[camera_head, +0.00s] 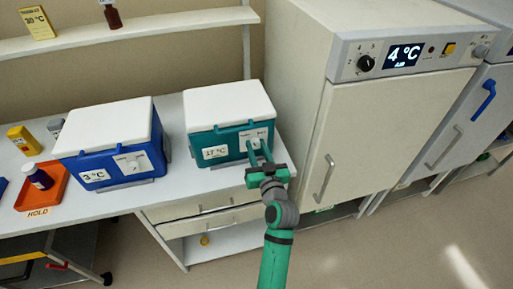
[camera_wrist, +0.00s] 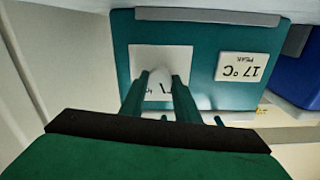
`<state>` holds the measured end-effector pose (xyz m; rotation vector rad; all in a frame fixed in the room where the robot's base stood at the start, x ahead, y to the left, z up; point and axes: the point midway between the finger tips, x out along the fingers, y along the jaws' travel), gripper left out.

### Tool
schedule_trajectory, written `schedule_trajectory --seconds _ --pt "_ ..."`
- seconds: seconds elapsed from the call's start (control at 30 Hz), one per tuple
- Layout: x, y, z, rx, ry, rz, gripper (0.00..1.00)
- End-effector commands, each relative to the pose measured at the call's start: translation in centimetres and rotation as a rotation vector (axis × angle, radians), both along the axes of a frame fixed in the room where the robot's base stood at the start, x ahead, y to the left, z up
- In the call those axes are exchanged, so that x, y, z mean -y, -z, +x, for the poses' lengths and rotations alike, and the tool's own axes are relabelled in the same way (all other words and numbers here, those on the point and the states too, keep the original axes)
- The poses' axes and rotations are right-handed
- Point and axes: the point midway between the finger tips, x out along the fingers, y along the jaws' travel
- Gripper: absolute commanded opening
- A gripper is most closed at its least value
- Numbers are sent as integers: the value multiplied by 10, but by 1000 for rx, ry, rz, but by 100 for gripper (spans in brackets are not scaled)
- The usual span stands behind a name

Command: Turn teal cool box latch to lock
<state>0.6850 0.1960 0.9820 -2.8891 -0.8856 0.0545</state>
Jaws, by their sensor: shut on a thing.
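The teal cool box (camera_head: 229,151) stands on the white counter with its white lid (camera_head: 229,104) down and a 17 °C label on its front. It also shows upside down in the wrist view (camera_wrist: 200,38). Its latch (camera_wrist: 157,72) is on a white plate at the right of the front in the head view. My gripper (camera_head: 260,152) reaches the box front, its two green fingers shut on the latch. In the wrist view the fingers (camera_wrist: 160,85) hide most of the latch, so I cannot tell its exact angle.
A blue cool box (camera_head: 82,165) with a 3 °C label stands to the left. An orange HOLD tray (camera_head: 55,195) with a dark bottle lies further left. A tall 4 °C cabinet (camera_head: 385,140) stands close on the right. Drawers are below the counter.

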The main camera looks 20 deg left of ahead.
Motion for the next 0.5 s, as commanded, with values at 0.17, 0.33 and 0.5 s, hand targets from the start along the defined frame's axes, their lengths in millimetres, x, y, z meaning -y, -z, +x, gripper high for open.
schedule_trajectory --seconds 0.17,0.33,0.5 --pt "0 1 0 -96 -1 139 6" --pt "0 1 0 -187 -2 272 6" --pt "0 1 0 -278 -2 406 6"
